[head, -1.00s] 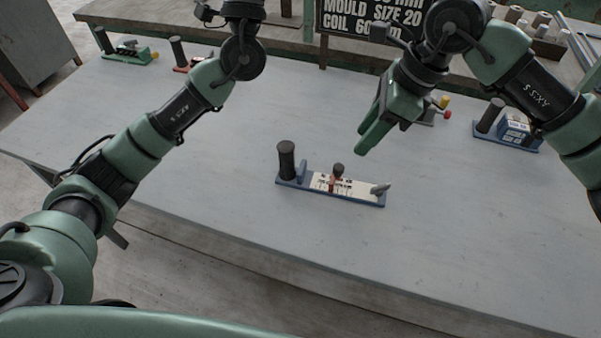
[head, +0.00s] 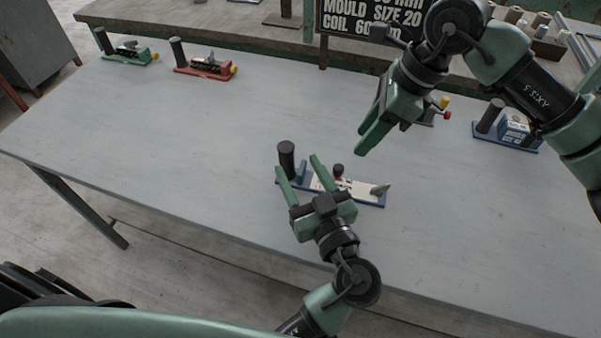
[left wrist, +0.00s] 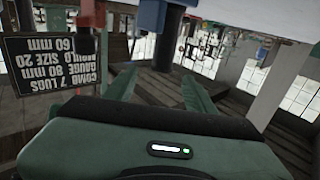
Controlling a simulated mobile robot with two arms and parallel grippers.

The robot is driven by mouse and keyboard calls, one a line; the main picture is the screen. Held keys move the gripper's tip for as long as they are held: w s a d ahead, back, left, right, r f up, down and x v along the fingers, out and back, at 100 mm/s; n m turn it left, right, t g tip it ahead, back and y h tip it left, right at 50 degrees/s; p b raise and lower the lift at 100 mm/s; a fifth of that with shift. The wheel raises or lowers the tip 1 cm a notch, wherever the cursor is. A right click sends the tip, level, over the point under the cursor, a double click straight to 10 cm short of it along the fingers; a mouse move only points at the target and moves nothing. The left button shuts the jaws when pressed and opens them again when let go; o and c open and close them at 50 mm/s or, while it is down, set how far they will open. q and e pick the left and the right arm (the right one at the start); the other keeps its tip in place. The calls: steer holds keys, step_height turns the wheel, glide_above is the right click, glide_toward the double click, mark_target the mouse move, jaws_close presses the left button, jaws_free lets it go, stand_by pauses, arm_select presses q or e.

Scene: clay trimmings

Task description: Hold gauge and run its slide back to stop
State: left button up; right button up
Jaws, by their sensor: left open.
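The gauge has a blue base (head: 368,201), an upright black handle (head: 286,155) at its left end, a white scale plate and a grey stop (head: 380,190) at its right end.
A green device (head: 128,56) and a red device (head: 205,68) stand at the back left. A blue device with a box (head: 508,138) stands at the right, and another is partly hidden behind my right gripper. A black sign (head: 340,20) is at the back. The table (head: 190,140) is clear around the gauge.

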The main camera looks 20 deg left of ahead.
mark_target(289, 155)
arm_select(q)
steer(key=shift+a+f, duration=0.15)
steer(key=shift+f, duration=0.05)
steer(key=x, duration=0.7)
steer(key=shift+w+a+f, duration=0.1)
steer(key=shift+a, duration=0.05)
